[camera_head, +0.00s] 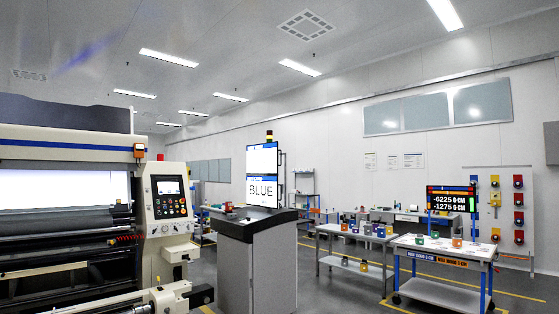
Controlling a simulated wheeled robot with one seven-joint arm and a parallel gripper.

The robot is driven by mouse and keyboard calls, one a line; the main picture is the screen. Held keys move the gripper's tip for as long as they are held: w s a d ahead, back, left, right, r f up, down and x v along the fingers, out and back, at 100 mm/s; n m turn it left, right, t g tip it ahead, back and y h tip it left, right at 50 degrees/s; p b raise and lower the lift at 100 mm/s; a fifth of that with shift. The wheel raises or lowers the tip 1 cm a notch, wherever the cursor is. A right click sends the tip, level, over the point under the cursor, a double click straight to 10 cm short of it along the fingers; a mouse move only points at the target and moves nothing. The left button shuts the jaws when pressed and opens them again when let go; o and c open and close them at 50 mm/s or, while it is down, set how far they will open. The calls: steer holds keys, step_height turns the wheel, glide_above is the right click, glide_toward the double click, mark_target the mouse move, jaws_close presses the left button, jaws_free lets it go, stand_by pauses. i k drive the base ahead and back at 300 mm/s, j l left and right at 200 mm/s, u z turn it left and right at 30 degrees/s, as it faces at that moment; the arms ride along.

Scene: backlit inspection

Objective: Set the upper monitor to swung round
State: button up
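The upper monitor (262,159) is mounted above a grey console near the middle of the view. Its screen is mostly blank white and is seen at an angle, facing toward the front left. I cannot make out my gripper in this view.
The grey console (250,262) stands under the monitors. A large roller machine (70,150) with a control panel (169,200) fills the left. Low tables (440,255) with small coloured blocks stand at right. Open floor (335,290) lies between console and tables.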

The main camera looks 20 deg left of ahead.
mark_target(262, 159)
steer(key=i+j+u, duration=0.35)
steer(key=i, duration=0.6)
steer(key=i+u, duration=0.35)
steer(key=i, duration=2.9)
